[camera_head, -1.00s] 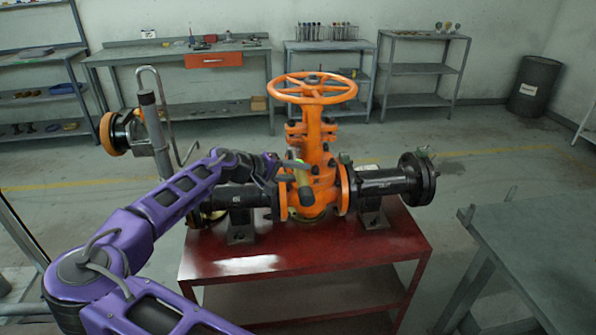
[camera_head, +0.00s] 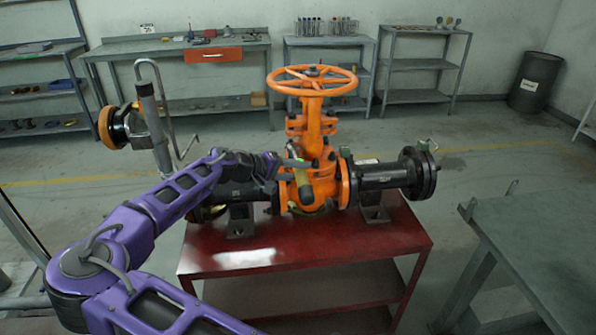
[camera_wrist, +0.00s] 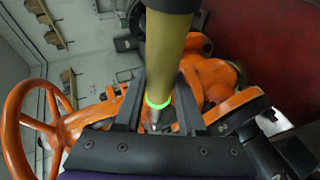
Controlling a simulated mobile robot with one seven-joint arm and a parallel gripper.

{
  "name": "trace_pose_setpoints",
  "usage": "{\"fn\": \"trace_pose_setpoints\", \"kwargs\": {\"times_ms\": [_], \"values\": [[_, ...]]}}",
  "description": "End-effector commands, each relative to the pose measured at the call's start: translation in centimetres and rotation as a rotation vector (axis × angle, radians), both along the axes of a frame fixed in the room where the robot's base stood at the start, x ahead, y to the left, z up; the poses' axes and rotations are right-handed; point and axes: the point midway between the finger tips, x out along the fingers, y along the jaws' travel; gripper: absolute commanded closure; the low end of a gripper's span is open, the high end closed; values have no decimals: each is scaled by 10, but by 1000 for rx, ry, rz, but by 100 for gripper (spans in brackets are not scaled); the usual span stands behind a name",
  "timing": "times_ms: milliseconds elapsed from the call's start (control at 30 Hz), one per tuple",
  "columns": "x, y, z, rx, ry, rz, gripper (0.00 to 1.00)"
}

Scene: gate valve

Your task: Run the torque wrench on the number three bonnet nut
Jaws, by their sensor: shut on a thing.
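The gate valve (camera_head: 319,185) is orange, with a handwheel (camera_head: 312,80) on top and flanged black pipes on either side. My gripper (camera_wrist: 158,102) is shut on the torque wrench, whose olive handle (camera_wrist: 168,45) passes between the fingers in the wrist view. A lit green ring (camera_wrist: 157,103) circles the wrench at the fingertips. In the head view the wrench handle (camera_head: 305,194) hangs in front of the valve body, beside my gripper (camera_head: 292,166). The wrench's working end and the number three bonnet nut cannot be made out, so contact between them cannot be told.
The valve stands on a red table (camera_head: 300,242) with clear room at its front. A grey bench (camera_head: 530,235) is at the right. Shelves and a workbench (camera_head: 165,57) line the back wall. A dark drum (camera_head: 535,82) stands at the back right.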

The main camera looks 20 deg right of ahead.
Motion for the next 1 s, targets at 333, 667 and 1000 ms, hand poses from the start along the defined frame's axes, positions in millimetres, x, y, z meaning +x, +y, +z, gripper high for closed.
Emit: {"fn": "trace_pose_setpoints", "kwargs": {"times_ms": [333, 667, 1000], "values": [[0, 0, 0, -2, -2, 1, 100], [0, 0, -1, -3, -2, 1, 100], [0, 0, -4, -2, -2, 1, 100]]}}
